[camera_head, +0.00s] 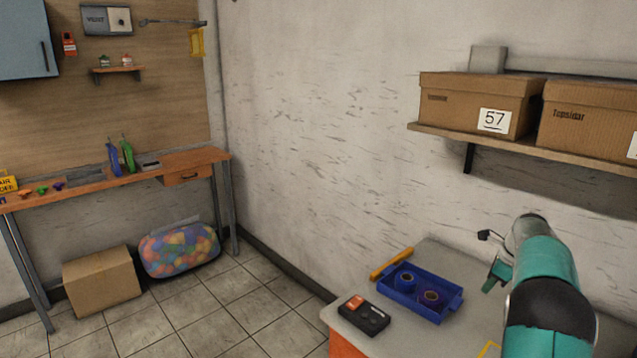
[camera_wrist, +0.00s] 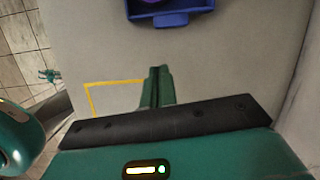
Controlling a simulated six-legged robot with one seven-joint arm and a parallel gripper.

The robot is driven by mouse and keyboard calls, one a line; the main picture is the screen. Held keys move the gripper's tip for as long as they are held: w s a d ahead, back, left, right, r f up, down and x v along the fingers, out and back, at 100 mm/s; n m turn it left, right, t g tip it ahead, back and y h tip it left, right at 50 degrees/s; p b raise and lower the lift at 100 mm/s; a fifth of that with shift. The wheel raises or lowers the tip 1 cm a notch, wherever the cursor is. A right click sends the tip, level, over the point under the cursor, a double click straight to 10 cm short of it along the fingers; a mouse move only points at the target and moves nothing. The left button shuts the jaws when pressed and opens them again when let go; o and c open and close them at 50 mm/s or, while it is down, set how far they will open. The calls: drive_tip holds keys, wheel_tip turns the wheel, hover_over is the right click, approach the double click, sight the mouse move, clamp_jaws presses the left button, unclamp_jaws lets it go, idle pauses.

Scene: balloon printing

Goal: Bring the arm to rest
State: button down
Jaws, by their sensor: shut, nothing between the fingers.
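My gripper (camera_head: 497,275) shows in the head view at the end of my teal arm, above the right part of the grey table. In the wrist view its teal fingers (camera_wrist: 157,88) are together, with nothing between them. The fingers hang over the bare table top (camera_wrist: 215,60), apart from the blue tray (camera_wrist: 172,19) at the top of that view. In the head view the blue tray (camera_head: 453,303) holds two rolls and lies to the left of my gripper.
A black device with an orange part (camera_head: 364,314) and a yellow bar (camera_head: 391,264) lie near the tray. A yellow outline (camera_wrist: 88,92) marks the table. A wall shelf (camera_head: 590,162) with cardboard boxes (camera_head: 478,103) is above. The tiled floor (camera_head: 235,305) at left has free room.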

drive_tip(key=s+a+r+n+t+h, duration=0.1)
drive_tip(key=s+a+r+n, duration=0.7)
drive_tip(key=a, duration=0.4)
drive_tip(key=s+a+r+n, duration=0.5)
drive_tip(key=s+a+r, duration=0.2)
drive_tip(key=a+r, duration=0.35)
drive_tip(key=s+a+f+n, duration=0.1)
drive_tip(key=s+a+n, duration=0.3)
drive_tip(key=s, duration=0.3)
drive_tip(key=s+a+f+n+t, duration=0.1)
drive_tip(key=s+a+f+n, duration=0.1)
drive_tip(key=s+a+n, duration=0.2)
drive_tip(key=s+a+f+n+h, duration=0.1)
drive_tip(key=s+a+n, duration=0.3)
drive_tip(key=s, duration=0.6)
drive_tip(key=shift+s+a+f+n+t, duration=0.25)
drive_tip(key=shift+s+f+n+t, duration=0.15)
drive_tip(key=shift+f+n, duration=0.35)
